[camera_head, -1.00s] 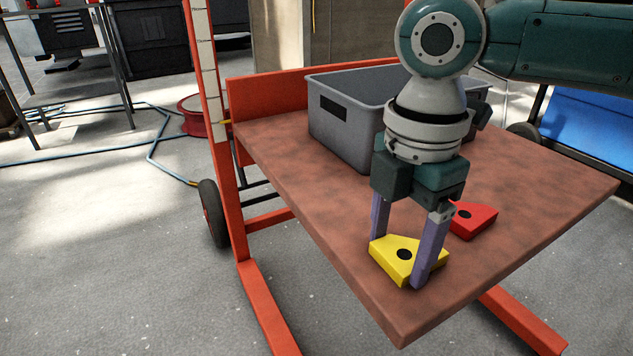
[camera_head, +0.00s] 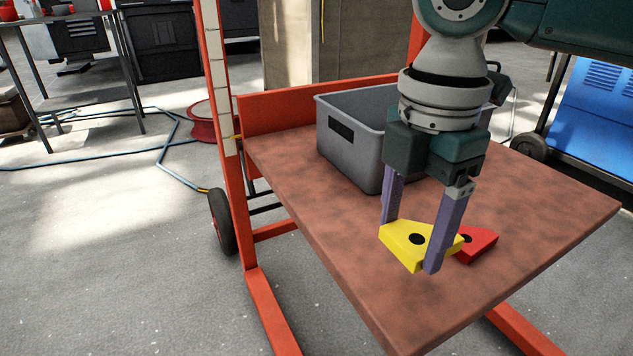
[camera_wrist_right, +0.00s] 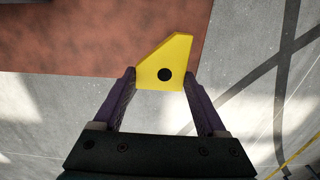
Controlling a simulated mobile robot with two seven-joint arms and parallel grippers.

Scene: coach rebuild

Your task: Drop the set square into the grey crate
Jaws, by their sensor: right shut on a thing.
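The yellow set square (camera_head: 400,238), a flat angled block with a black round spot, is between the fingers of my right gripper (camera_head: 410,247). The gripper is shut on it and holds it a little above the table near its front corner. In the right wrist view the yellow set square (camera_wrist_right: 172,52) is gripped between both fingertips. The grey crate (camera_head: 352,160) stands behind it on the table, open at the top; my right arm hides part of it, and its inside floor is not seen. My left gripper is not in view.
A red block (camera_head: 484,243) of similar shape lies on the table just right of the yellow one, partly hidden by a finger. The brown tabletop (camera_head: 310,205) is bare to the left and right. An orange upright (camera_head: 225,150) and rail border the table's left and back.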

